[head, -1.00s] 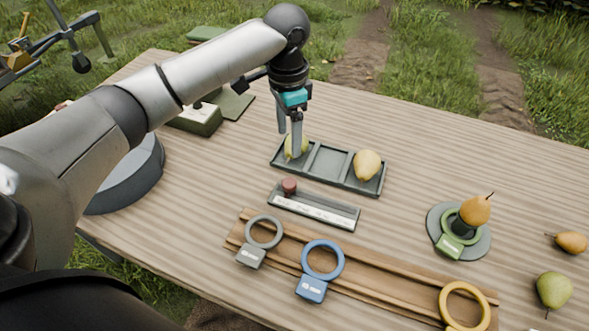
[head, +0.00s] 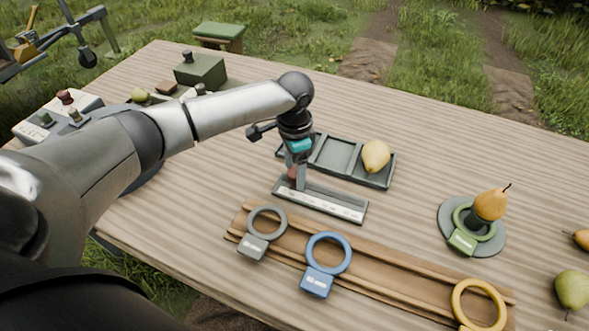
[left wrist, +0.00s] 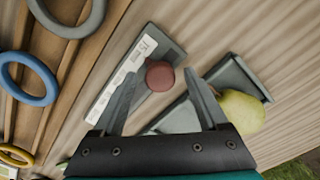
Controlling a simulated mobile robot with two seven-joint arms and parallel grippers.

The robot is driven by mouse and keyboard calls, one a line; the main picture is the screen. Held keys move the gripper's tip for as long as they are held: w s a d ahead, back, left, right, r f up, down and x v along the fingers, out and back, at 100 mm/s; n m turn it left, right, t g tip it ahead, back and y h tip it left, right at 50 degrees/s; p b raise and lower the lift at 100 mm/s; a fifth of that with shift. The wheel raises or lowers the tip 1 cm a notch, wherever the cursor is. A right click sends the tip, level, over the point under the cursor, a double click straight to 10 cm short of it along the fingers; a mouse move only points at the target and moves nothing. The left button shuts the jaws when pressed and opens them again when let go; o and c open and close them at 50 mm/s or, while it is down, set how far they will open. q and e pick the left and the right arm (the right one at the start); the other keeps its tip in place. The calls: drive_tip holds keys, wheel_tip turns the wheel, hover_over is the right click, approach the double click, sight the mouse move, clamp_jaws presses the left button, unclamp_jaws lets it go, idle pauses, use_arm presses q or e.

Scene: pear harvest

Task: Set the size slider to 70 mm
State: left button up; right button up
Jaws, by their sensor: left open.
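The size slider (head: 335,204) is a grey bar with a white scale strip, lying on the table; its scale numbers are too small to read for sure. Its red-brown round knob (head: 291,173) is at the bar's left end in the head view, partly hidden by my gripper. My left gripper (head: 297,180) points down over that end, open. In the left wrist view the knob (left wrist: 160,76) shows between the two spread fingers (left wrist: 164,82); I cannot tell whether either finger touches it. My right gripper is not in view.
A wooden rack (head: 385,277) with grey, blue and yellow rings lies in front. A pear stands on a round stand (head: 453,215) at right.

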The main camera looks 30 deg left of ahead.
use_arm(q)
clamp_jaws()
idle(0.6)
idle(0.8)
